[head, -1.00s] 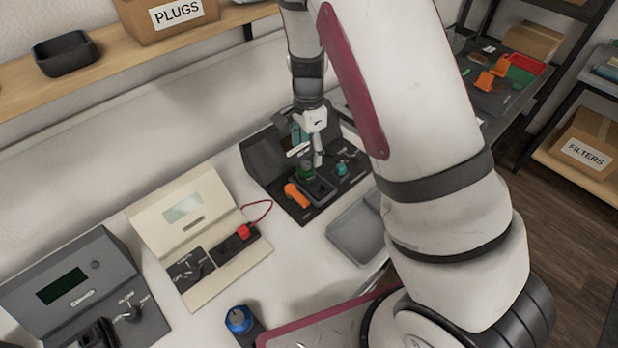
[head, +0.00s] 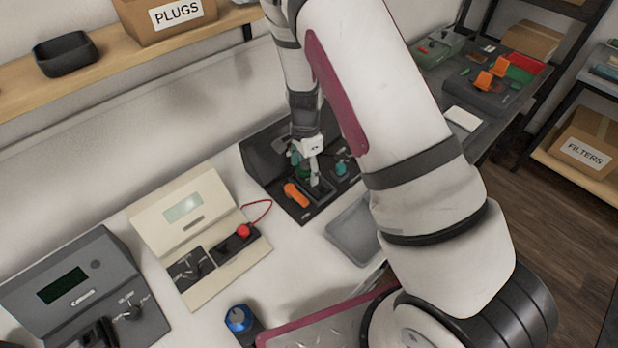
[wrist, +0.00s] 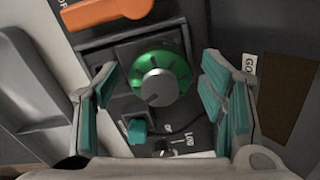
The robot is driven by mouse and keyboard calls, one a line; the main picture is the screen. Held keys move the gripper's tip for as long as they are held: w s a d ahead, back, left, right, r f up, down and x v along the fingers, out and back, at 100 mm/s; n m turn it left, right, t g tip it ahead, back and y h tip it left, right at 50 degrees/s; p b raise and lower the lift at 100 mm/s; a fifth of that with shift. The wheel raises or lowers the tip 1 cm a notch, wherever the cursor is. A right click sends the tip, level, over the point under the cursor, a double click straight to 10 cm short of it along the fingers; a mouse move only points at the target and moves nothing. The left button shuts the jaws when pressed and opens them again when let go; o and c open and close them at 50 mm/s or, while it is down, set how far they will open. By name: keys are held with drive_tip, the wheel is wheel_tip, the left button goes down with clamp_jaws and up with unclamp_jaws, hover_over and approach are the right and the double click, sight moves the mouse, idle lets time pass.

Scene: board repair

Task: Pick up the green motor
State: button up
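The green motor (wrist: 160,76), a round green ring with a grey metal cap, sits in a dark square recess of the black board in the wrist view. My gripper (wrist: 161,68) is open, with a teal-padded finger on the left and right of the motor and gaps on both sides. It holds nothing. In the head view, my gripper (head: 314,180) is down over the black unit (head: 262,160), and the green motor (head: 303,172) is partly hidden by it.
An orange lever (wrist: 105,12) lies close beyond the motor, and a small teal part (wrist: 139,130) sits close on the near side. A grey tray (head: 352,232) lies right of the unit. A cream tester (head: 190,215) with a red plug (head: 243,231) stands to its left.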

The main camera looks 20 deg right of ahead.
drive_tip(key=c, duration=1.1)
drive_tip(key=shift+r, duration=0.15)
drive_tip(key=shift+r, duration=0.2)
wheel_tip(320, 180, up, 3)
drive_tip(key=shift+r, duration=0.15)
drive_tip(key=s+a, duration=0.1)
drive_tip(key=s, duration=0.4)
drive_tip(key=s+a, duration=0.1)
drive_tip(key=s, duration=0.4)
drive_tip(key=s+a+r, duration=0.1)
drive_tip(key=s, duration=0.4)
drive_tip(key=shift+s, duration=0.35)
drive_tip(key=shift+r+p, duration=0.65)
